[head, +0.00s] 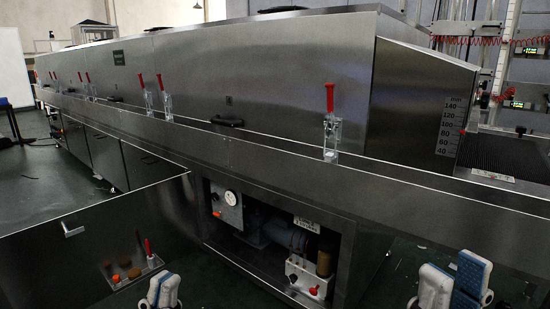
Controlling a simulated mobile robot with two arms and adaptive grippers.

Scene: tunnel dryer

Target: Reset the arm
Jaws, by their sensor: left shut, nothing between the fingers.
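My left gripper (163,288) shows at the bottom edge, left of centre, with its white-padded fingers together and nothing between them. It is in front of the open lower panel of the machine, just below a small tray with a red-handled part (148,248). My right gripper (455,284) shows at the bottom right, with white and blue pads.
The long steel tunnel dryer (270,75) fills the view, with red toggle clamps (330,98) along its side. An open bay (265,235) shows a gauge and pipes. A lowered panel (90,245) sticks out at left.

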